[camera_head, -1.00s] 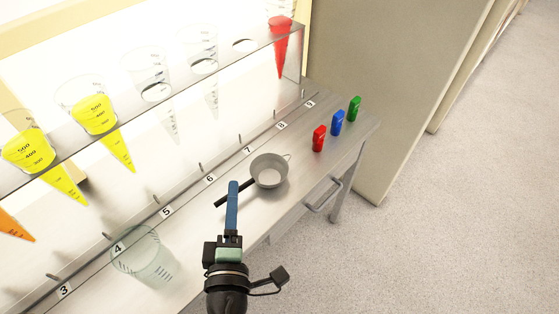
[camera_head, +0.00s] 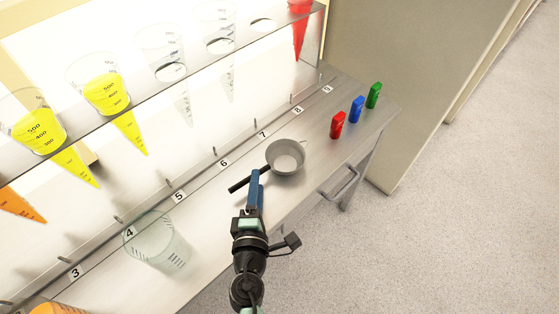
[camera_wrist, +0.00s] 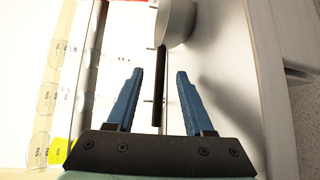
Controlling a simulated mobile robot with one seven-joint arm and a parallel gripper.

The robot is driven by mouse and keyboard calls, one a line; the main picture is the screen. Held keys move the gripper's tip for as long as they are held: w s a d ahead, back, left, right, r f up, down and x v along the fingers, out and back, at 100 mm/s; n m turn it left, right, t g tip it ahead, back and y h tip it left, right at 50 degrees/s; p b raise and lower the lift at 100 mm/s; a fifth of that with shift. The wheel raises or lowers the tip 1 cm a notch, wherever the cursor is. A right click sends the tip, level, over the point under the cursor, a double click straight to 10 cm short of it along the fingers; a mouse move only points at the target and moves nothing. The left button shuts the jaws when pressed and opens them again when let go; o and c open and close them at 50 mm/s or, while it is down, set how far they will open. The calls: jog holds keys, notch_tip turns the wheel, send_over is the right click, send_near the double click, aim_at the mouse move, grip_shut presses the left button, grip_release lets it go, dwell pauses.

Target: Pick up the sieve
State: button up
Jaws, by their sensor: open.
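The sieve is a small grey metal bowl (camera_head: 286,158) with a straight black handle (camera_head: 238,186), standing on the metal shelf top in front of the numbers 6 and 7. My gripper (camera_head: 258,174) has blue fingers and is close to the handle in the head view. In the wrist view my gripper (camera_wrist: 158,74) is open, and the black handle (camera_wrist: 159,90) runs between its two fingers without visible contact. The sieve bowl (camera_wrist: 176,22) is beyond the fingertips at the top of that view. The gap in height between fingers and handle is unclear.
A clear empty beaker (camera_head: 157,243) stands left of my gripper. Red (camera_head: 338,124), blue (camera_head: 357,109) and green (camera_head: 374,95) small items stand at the right end. A handle bar (camera_head: 340,184) juts from the front edge.

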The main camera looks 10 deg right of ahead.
jog(key=shift+x, duration=2.35)
jog(key=shift+d, duration=0.1)
jog(key=shift+s, duration=0.1)
grip_shut()
